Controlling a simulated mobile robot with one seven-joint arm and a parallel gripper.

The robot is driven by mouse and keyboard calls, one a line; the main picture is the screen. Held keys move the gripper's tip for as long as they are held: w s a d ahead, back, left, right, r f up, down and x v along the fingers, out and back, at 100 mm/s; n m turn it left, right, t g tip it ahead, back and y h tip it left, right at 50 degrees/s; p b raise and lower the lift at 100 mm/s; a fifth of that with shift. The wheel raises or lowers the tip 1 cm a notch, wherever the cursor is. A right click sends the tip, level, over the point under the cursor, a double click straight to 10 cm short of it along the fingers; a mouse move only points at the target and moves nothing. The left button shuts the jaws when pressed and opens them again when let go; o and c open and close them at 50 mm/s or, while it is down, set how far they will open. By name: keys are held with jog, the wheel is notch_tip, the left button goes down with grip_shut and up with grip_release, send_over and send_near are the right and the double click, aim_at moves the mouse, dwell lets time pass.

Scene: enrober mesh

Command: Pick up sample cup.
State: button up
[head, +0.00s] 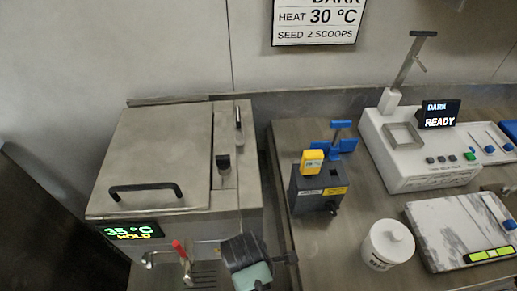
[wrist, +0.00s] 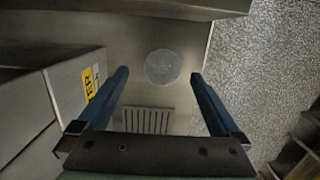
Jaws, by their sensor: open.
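A round, pale translucent disc shape, which looks like the sample cup (wrist: 162,67) seen from above, shows in the wrist view on a flat grey surface. It lies between the lines of my gripper's two blue fingers (wrist: 158,76), which are wide apart with nothing between them. I cannot tell how far below the fingertips it is. In the head view my dark wrist (head: 243,252) is at the bottom, right of the steel machine's red-handled tap (head: 180,250); the fingertips and the cup are not visible there.
The steel machine (head: 150,150) reads 35 °C HOLD. A slotted grate (wrist: 147,121) lies near the cup. A grey box with a yellow label (wrist: 90,82) stands close at left. On the bench are a grey block (head: 318,185), a lidded white tub (head: 388,243) and a marble slab (head: 455,228).

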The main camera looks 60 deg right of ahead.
jog(key=shift+s+a+f, duration=0.1)
jog(key=shift+s+f, duration=0.05)
jog(key=shift+f, duration=1.55)
jog(key=shift+s+a+f, duration=0.1)
jog(key=shift+f, duration=1.55)
